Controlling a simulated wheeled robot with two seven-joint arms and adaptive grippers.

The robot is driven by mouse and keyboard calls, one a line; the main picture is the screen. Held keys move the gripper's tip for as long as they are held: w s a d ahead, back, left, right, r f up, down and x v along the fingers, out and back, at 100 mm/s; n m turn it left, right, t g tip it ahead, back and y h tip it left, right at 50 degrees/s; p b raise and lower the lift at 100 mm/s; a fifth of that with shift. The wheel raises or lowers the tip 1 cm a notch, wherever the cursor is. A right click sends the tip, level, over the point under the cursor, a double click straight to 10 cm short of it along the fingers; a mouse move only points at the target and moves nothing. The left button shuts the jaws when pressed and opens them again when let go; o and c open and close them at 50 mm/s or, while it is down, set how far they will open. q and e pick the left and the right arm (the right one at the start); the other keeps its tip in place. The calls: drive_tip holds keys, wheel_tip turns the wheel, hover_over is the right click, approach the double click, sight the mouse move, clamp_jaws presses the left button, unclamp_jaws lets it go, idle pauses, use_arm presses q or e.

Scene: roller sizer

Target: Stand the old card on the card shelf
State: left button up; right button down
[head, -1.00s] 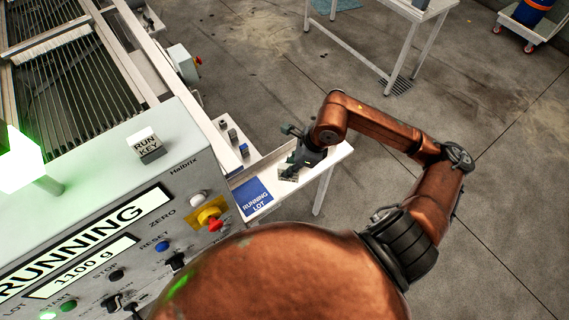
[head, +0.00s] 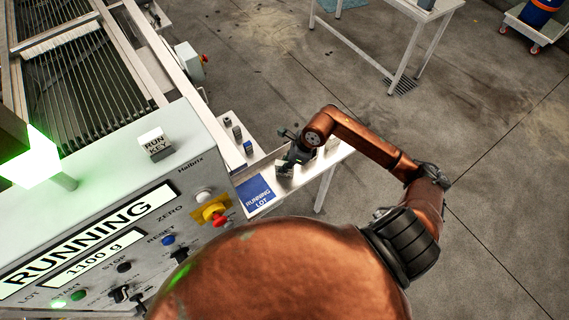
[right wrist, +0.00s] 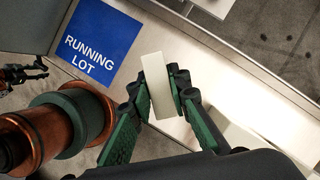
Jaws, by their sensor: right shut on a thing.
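My right gripper (right wrist: 157,90) is shut on a plain off-white card (right wrist: 160,86), a narrow block whose long face shows in the right wrist view. Green-padded fingers are on both sides of it. In the head view my right gripper (head: 286,167) is low over the white side table, near the blue RUNNING LOT plate; the card is too small there to make out well. I cannot tell whether the card touches the table. The white side table (head: 325,168) looks like the card shelf, but no label confirms it.
The blue RUNNING LOT plate (head: 255,193) lies left of the gripper. Small blocks (head: 237,133) stand on a ledge behind it. The sizer's control panel (head: 120,220) reads RUNNING and 1100 g, with a RUN KEY block (head: 155,143) on top. Open floor lies to the right.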

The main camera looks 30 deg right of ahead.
drive_tip(key=shift+f, duration=0.2)
drive_tip(key=c, duration=1.8)
unclamp_jaws()
drive_tip(key=shift+r, duration=0.1)
drive_tip(key=shift+r, duration=0.1)
drive_tip(key=shift+d+r, duration=0.1)
drive_tip(key=shift+r, duration=0.15)
drive_tip(key=b+v, duration=0.2)
drive_tip(key=v, duration=0.9)
drive_tip(key=shift+s+r, duration=0.2)
